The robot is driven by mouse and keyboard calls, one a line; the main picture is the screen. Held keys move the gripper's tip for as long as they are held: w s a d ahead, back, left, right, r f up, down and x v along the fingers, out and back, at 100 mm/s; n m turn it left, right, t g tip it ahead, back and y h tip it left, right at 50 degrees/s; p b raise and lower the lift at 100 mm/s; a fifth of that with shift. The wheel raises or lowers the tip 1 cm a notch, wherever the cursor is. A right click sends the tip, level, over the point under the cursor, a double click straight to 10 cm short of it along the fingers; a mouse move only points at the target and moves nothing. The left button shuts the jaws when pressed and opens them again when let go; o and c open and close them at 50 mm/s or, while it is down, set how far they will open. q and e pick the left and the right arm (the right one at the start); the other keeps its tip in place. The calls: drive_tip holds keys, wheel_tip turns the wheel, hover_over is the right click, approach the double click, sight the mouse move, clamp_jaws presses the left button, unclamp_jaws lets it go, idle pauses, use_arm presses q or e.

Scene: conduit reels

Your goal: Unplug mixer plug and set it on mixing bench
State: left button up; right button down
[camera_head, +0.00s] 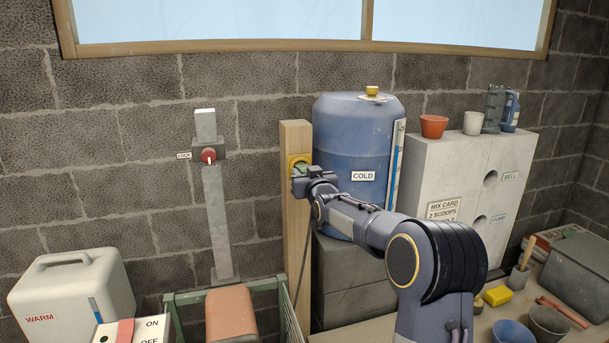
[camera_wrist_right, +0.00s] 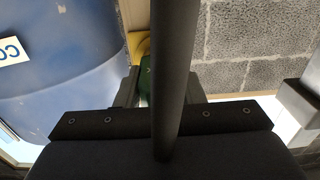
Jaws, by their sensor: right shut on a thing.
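A yellow socket (camera_head: 297,160) is on the wooden post (camera_head: 295,218) beside the blue barrel. My right gripper (camera_head: 305,178) is at this socket, its arm reaching in from the lower right. It is shut on the green mixer plug (camera_wrist_right: 146,82), which shows between its fingers in the right wrist view, close against the yellow socket (camera_wrist_right: 139,46). A dark bar crosses that view and hides part of the plug. I cannot tell whether the plug is fully seated. The wooden mixing bench (camera_head: 357,332) is at the lower right. My left gripper is out of view.
The blue barrel (camera_head: 345,135) marked COLD stands close right of the post. A red knob (camera_head: 208,156) is on the wall at left. The bench holds a yellow block (camera_head: 498,296), a blue bowl (camera_head: 512,332), a grey bowl (camera_head: 549,323) and a grey bin (camera_head: 580,272).

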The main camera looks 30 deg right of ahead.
drive_tip(key=shift+s+a+f+b, duration=0.1)
drive_tip(key=shift+s+b, duration=0.15)
drive_tip(key=shift+b, duration=0.05)
drive_tip(key=shift+b+v, duration=0.8)
drive_tip(key=shift+v, duration=0.2)
drive_tip(key=shift+b+v, duration=0.55)
drive_tip(key=shift+v, duration=0.45)
